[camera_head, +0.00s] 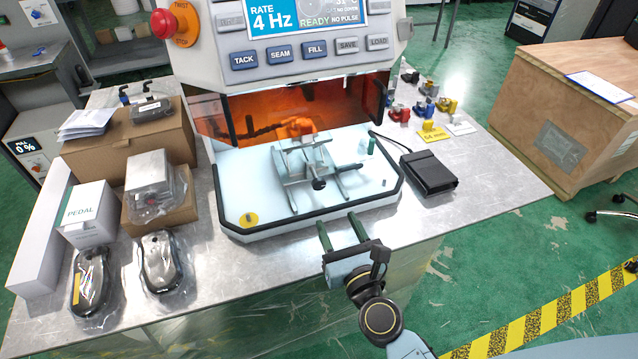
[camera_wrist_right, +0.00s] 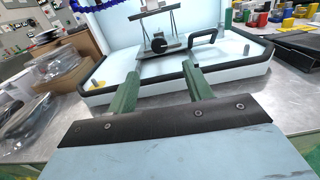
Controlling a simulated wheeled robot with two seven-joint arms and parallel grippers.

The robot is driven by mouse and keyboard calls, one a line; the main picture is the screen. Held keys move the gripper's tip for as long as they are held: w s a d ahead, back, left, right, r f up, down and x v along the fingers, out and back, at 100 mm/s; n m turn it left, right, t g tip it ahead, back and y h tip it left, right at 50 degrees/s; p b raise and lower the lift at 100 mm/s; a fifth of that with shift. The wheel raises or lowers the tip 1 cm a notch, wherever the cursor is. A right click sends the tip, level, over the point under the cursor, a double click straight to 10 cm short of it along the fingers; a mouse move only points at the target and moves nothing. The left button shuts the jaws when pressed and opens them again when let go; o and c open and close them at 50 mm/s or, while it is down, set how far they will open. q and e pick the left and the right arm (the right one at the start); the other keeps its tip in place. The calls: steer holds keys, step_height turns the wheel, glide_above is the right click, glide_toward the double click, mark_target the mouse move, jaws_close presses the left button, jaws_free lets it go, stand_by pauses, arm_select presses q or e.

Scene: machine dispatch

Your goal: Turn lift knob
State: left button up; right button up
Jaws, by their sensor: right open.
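A black round knob (camera_head: 319,184) sits at the lift's front; in the right wrist view the knob (camera_wrist_right: 158,46) shows ahead, between the directions of the two fingers. My right gripper (camera_head: 338,220) has green fingers, spread apart with nothing between them. It is in front of the tray's black front rim, short of the knob and not touching it. In the right wrist view the gripper (camera_wrist_right: 160,72) is also open. My left gripper is not in view.
The machine's button panel (camera_head: 305,50) and orange cover (camera_head: 290,105) are above and behind the lift. A black box (camera_head: 428,172) lies right of the tray. Cardboard boxes (camera_head: 125,140) and bagged items (camera_head: 160,262) fill the table's left. The front right metal tabletop (camera_head: 480,200) is clear.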

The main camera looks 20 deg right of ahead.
mark_target(320, 187)
steer(key=w, duration=1.2)
steer(key=shift+w+a, duration=0.2)
steer(key=c, duration=1)
steer(key=shift+n, duration=0.3)
